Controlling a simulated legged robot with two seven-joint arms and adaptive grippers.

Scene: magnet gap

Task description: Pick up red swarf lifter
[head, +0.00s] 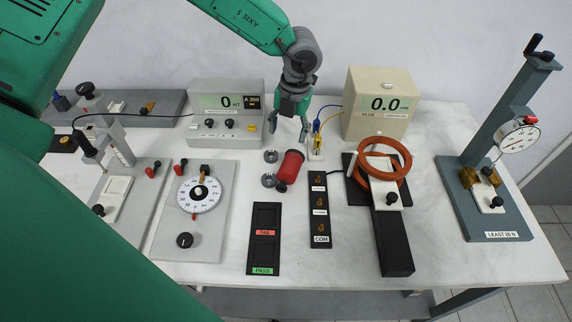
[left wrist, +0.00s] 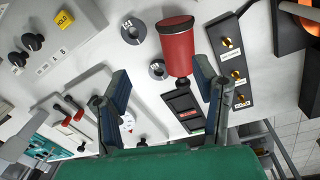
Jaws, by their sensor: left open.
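The red swarf lifter (head: 290,166) is a red cylinder with a dark knob at its near end. It lies on the white table in the middle of the head view. In the left wrist view the lifter (left wrist: 178,45) shows at the top centre, its dark knob pointing down between the fingers. My left gripper (head: 288,132) is open and empty, fingers down, just behind and above the lifter. In the left wrist view its fingers (left wrist: 163,72) are spread apart, with the right finger overlapping the lifter's lower right edge. My right gripper is not in view.
Two small metal rings (head: 270,156) lie left of the lifter. A black PASS/FAIL tray (head: 264,260) and a black COM terminal strip (head: 320,220) are in front. Two meter boxes, a grey one (head: 226,110) and a beige one (head: 381,90), stand behind. An orange coil (head: 384,160) is at right.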

